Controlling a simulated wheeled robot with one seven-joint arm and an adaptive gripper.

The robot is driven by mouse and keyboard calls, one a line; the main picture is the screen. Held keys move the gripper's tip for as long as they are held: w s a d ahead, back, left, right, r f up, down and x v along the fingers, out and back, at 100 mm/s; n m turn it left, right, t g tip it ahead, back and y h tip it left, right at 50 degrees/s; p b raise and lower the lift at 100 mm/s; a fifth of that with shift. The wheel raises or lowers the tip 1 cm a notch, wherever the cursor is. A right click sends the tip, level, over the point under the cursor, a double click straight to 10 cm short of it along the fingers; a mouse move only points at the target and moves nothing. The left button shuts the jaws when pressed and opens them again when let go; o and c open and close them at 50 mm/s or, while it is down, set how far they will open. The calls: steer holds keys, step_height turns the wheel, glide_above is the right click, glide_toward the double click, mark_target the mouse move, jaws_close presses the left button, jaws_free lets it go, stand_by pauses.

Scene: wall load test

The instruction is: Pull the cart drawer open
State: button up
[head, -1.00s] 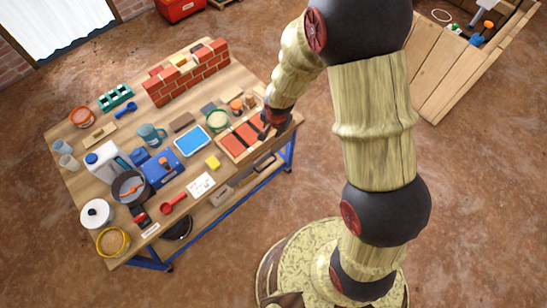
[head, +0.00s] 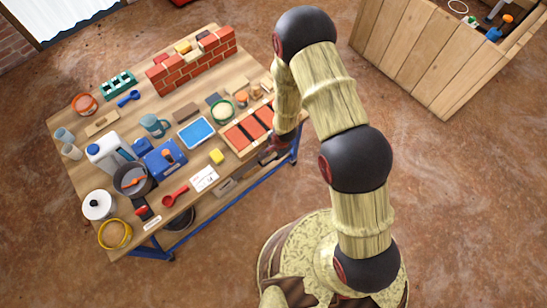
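The cart is a wooden-topped workbench (head: 188,158) with blue legs, at the left of the head view. Below its front edge, near the right corner, are small wooden and grey shapes (head: 224,187). I cannot tell which of them is the drawer front, or whether the drawer is open. My gripper (head: 268,156) is small and dark, low at the cart's front edge by the right corner. It is just in front of a wooden tray of red bricks. My arm partly hides that corner. The fingers are too small to tell open from shut, or whether they touch anything.
The top is crowded: a red brick wall (head: 193,65), a blue tray (head: 196,132), a dark pot (head: 132,179), a white jug (head: 109,153) and a yellow sponge (head: 217,156). A large wooden box (head: 420,62) stands at upper right. Floor in front of the cart is clear.

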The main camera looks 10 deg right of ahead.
mark_target(273, 159)
steer(key=f, duration=0.2)
steer(key=f+b, duration=0.1)
steer(key=f, duration=0.1)
steer(key=w+f+b, duration=0.1)
steer(key=f, duration=0.1)
steer(key=shift+a, duration=0.3)
steer(key=shift+s+r, duration=0.1)
jaws_close()
